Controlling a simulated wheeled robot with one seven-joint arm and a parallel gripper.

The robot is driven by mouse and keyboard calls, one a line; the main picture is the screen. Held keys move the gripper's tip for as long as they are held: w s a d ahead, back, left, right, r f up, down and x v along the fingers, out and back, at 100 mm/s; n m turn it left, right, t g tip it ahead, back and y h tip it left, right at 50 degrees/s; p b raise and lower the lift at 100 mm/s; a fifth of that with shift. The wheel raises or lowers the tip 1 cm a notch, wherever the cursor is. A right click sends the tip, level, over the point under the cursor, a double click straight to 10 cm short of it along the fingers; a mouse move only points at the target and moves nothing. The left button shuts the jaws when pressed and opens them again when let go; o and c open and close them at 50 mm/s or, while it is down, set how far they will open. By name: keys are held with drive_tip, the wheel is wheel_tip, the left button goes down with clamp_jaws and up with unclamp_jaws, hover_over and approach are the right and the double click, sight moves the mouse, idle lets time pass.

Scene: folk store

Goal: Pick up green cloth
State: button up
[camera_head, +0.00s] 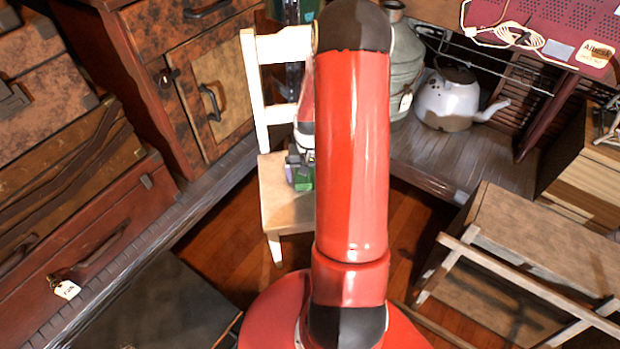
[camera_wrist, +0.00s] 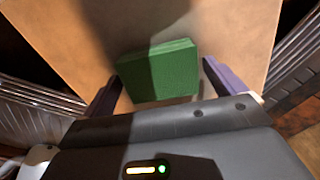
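The green cloth (camera_wrist: 158,72) is a folded block lying on the pale wooden chair seat (camera_wrist: 225,30). In the head view a small part of the cloth (camera_head: 303,179) shows on the chair (camera_head: 280,205), beside my red arm, which hides the rest. My gripper (camera_wrist: 163,72) is open, with one dark finger to the left of the cloth and one to the right. A narrow gap shows at each side of the cloth. In the head view only part of my gripper shows, just above the cloth.
The chair's white backrest (camera_head: 277,46) stands at the seat's far left. A wooden cabinet (camera_head: 215,85) and stacked suitcases (camera_head: 80,220) are at left. A white kettle (camera_head: 447,100) and metal can (camera_head: 405,70) are at right. A wooden stand (camera_head: 540,240) is at lower right.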

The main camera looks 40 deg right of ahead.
sight(310, 175)
drive_tip(key=c, duration=0.8)
drive_tip(key=shift+o, duration=0.2)
drive_tip(key=shift+r, duration=0.2)
wheel_tip(310, 175, up, 20)
drive_tip(key=p, duration=0.2)
drive_tip(key=shift+f, duration=0.15)
